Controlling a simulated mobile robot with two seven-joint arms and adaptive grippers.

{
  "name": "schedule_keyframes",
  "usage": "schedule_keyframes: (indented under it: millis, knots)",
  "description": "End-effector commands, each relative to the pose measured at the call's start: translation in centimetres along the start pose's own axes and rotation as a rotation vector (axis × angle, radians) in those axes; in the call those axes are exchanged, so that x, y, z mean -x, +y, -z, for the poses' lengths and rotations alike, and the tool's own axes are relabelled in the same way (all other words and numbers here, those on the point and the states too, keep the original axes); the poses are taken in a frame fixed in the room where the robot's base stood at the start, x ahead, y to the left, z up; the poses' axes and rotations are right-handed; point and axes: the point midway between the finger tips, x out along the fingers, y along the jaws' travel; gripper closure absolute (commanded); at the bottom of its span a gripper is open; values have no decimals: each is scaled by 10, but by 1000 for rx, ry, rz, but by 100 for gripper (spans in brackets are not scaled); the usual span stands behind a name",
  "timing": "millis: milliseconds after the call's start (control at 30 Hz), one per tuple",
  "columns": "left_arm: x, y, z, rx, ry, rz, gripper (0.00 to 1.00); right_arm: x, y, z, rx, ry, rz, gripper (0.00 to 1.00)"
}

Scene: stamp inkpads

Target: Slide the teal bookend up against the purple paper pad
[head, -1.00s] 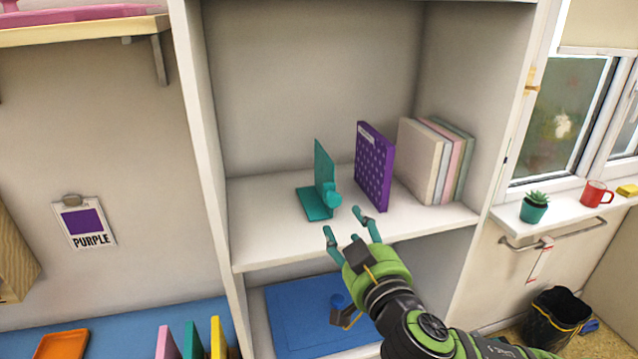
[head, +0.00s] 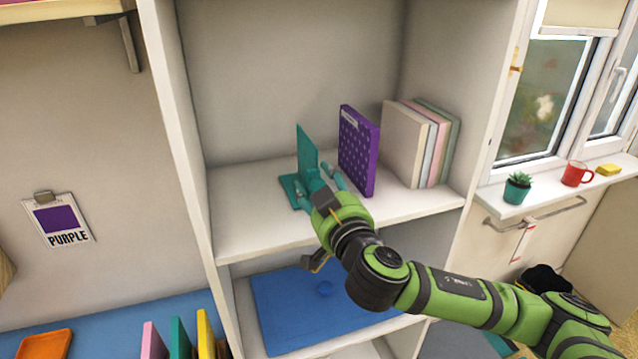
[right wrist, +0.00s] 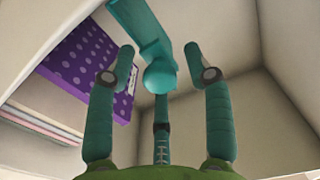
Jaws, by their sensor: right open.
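The teal bookend (head: 307,150) stands upright on the shelf, its flat base (head: 289,190) reaching left. The purple paper pad (head: 358,150), with pale dots, stands to its right, with a gap between them. My right gripper (head: 318,181) is open at the front of the bookend, and its fingers partly hide the lower part. In the right wrist view, the bookend's round knob (right wrist: 160,77) sits between the spread fingers (right wrist: 159,58). The purple pad (right wrist: 88,60) shows at the upper left there. My left gripper is not in view.
Several pale books (head: 405,143) stand right of the pad. The shelf board (head: 240,215) is bare left of the bookend and along its front. Upright side panels bound the bay. A card reading PURPLE (head: 60,220) hangs on the wall at left.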

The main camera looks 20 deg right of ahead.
Motion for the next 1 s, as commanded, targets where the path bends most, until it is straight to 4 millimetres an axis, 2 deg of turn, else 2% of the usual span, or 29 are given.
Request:
schedule_keyframes:
  millis: [133, 167, 233, 267, 300, 467, 700, 800, 1000]
  knots:
    - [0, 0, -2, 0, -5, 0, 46, 0, 0, -1, 0, 0, 0, 48]
    - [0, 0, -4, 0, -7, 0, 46, 0, 0, -1, 0, 0, 0, 52]
    - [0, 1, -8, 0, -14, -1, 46, 0, 0, -1, 0, -1, 0, 80]
    - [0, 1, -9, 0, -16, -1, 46, 0, 0, -1, 0, -1, 0, 92]
    - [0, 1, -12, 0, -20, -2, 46, 0, 0, -1, 0, -1, 1, 100]
    - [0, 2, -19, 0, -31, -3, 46, 0, 1, -2, 1, -2, 0, 100]
    - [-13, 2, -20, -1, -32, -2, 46, 0, 37, -5, 0, -6, -4, 100]
    - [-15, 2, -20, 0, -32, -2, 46, 0, 45, -4, 1, -4, 0, 100]
    - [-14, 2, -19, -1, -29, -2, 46, 0, 46, -2, 1, -3, 4, 100]
